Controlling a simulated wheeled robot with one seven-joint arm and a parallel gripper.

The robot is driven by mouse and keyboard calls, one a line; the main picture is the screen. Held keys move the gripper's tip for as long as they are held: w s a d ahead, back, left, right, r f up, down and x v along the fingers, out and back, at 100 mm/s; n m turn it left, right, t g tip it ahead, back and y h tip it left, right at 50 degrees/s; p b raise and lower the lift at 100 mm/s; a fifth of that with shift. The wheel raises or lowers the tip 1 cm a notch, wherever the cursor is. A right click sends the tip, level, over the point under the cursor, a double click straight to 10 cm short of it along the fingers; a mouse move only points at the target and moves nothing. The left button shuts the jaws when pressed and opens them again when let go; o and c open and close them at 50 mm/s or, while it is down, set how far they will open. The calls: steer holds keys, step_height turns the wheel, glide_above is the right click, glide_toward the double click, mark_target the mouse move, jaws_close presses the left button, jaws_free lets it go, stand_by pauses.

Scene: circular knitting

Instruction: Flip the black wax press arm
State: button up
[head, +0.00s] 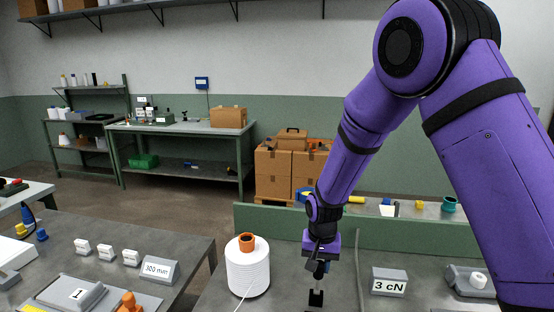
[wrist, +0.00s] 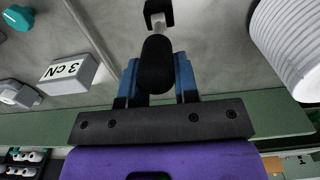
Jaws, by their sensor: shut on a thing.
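The black wax press arm (wrist: 157,62) shows in the wrist view as a rounded black grip on a short pale rod. The rod runs into a small black bracket (wrist: 158,12) on the grey table. My gripper (wrist: 157,80) has its two blue fingers on either side of the black grip and is shut on it. In the head view my gripper (head: 318,268) points down at the table, right above the black bracket (head: 316,298). The press arm is mostly hidden there by my gripper, so its tilt is hard to tell.
A white yarn cone (head: 247,272) with an orange top stands close to the left of my gripper. A "3 cN" sign block (head: 389,281) sits to the right. A green ledge (head: 400,238) runs behind.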

steer(key=shift+w+d+f, duration=0.1)
steer(key=shift+w+d, duration=0.15)
steer(key=shift+w, duration=0.65)
stand_by(0.5)
steer(key=o, duration=0.8)
step_height(320, 180, up, 6)
steer(key=shift+a+r, duration=0.1)
stand_by(0.4)
stand_by(0.5)
